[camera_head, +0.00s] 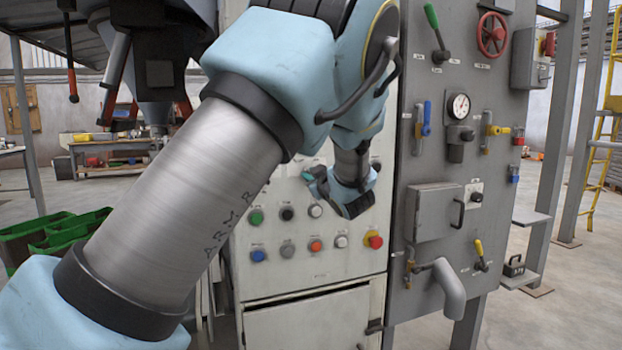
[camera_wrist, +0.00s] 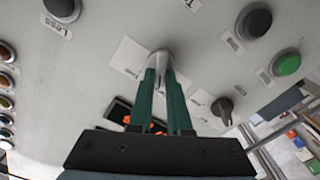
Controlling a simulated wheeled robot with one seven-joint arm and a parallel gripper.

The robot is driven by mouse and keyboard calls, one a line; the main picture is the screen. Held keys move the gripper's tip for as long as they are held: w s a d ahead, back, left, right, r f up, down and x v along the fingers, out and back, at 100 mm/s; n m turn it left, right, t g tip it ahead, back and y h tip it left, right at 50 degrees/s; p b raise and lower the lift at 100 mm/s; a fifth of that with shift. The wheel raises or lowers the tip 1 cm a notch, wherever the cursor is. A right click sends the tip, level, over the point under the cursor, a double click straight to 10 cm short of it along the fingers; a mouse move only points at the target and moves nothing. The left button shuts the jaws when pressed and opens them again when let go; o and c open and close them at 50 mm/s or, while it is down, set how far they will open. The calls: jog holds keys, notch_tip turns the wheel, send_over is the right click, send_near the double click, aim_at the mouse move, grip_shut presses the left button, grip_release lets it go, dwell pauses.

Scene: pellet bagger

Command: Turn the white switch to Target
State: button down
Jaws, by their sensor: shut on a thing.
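In the wrist view the white switch (camera_wrist: 160,59) is a small pale knob on a white label plate (camera_wrist: 130,56) on the panel face. The two green fingers of my gripper (camera_wrist: 162,76) reach up to it and are shut on it, one finger on each side. The fingertips cover much of the knob, so its pointing direction cannot be told. The plate's lettering is too small to read. In the head view my gripper (camera_head: 337,193) is against the upper part of the pale button panel (camera_head: 300,277), and my arm and gripper hide the switch.
A black rotary knob (camera_wrist: 223,106), a green button (camera_wrist: 287,63) and a dark button (camera_wrist: 254,20) are near the fingers. A dark display with orange digits (camera_wrist: 130,124) lies partly behind them. In the head view a red emergency button (camera_head: 375,240) and a grey valve board (camera_head: 455,165) are to the right.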

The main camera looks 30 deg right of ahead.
jog(key=c, duration=0.9)
grip_release()
jog(key=shift+o, duration=0.2)
jog(key=s+a+b, duration=0.1)
jog(key=s+b, duration=0.1)
jog(key=s, duration=0.8)
jog(key=shift+s+a, duration=0.2)
jog(key=shift+s, duration=0.15)
